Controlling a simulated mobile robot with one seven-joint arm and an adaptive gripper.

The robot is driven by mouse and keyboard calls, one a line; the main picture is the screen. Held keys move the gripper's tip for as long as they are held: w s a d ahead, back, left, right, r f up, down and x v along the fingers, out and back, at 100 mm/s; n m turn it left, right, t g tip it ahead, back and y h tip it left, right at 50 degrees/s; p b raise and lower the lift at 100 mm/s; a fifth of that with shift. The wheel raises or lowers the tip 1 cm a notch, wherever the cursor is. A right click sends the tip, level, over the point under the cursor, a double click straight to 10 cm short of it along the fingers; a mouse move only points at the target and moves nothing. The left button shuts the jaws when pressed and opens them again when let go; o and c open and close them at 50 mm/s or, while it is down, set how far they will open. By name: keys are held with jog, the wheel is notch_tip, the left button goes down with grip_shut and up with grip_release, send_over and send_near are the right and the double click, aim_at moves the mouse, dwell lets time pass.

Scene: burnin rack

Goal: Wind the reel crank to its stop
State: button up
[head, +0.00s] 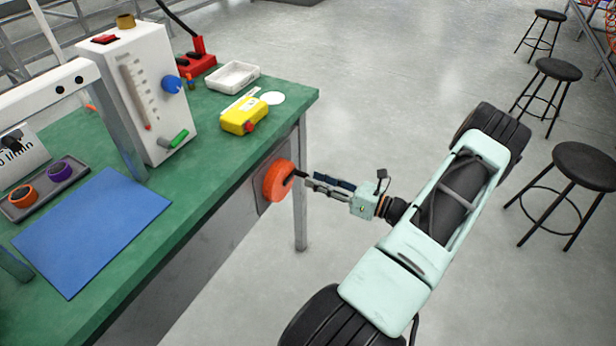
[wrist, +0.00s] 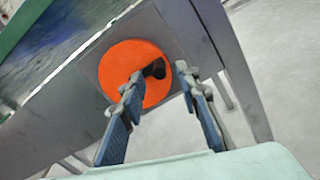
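The reel (head: 277,181) is an orange disc on a grey plate on the side of the green-topped bench. It also shows in the wrist view (wrist: 125,62). Its crank has a black knob (wrist: 155,69) that stands out from the right part of the disc's face in the wrist view. My gripper (head: 307,180) points at the reel from the right in the head view. I cannot tell how deep the knob sits between the fingers.
The green bench (head: 215,199) carries a white flow-meter box (head: 160,115), a yellow device (head: 243,116), a white tray (head: 233,76) and a blue mat (head: 95,228). A bench leg (head: 300,210) stands close to the reel. Black stools (head: 588,166) stand at right. Floor (head: 350,80) beyond is clear.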

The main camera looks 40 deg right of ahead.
jog(key=v, duration=0.8)
